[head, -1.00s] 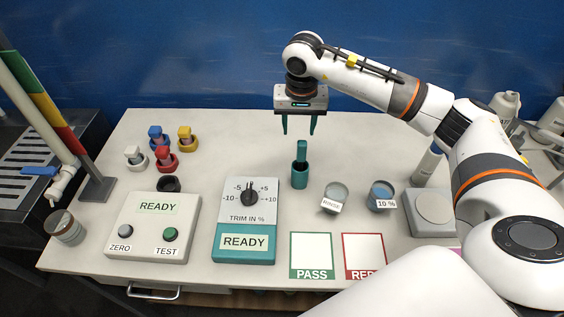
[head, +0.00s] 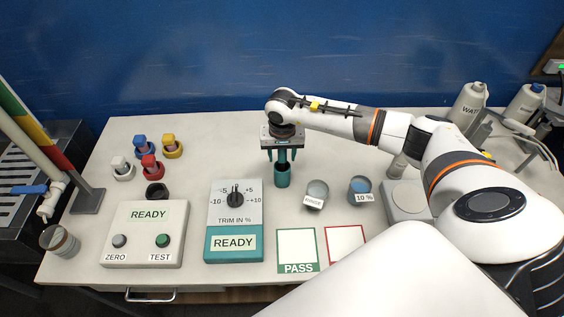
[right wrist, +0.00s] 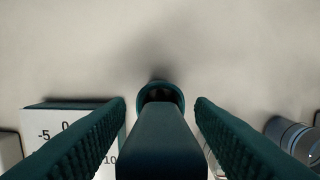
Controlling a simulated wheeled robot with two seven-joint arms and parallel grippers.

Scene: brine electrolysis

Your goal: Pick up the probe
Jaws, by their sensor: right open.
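The teal probe (head: 283,157) stands upright in its round teal holder (head: 283,176) near the middle of the table. My right gripper (head: 283,155) is over it, pointing down, with one finger on each side of the probe. In the right wrist view the probe (right wrist: 160,140) lies between the two ridged teal fingers, with a gap on both sides. The holder's rim (right wrist: 160,88) shows behind it. The right gripper is open and holds nothing. My left gripper is not in view.
The trim meter (head: 234,220) is left of the holder. The rinse cup (head: 316,193) and the 10 % cup (head: 360,188) stand close on its right. The PASS card (head: 297,248) lies in front. Several coloured plugs stand at the back left.

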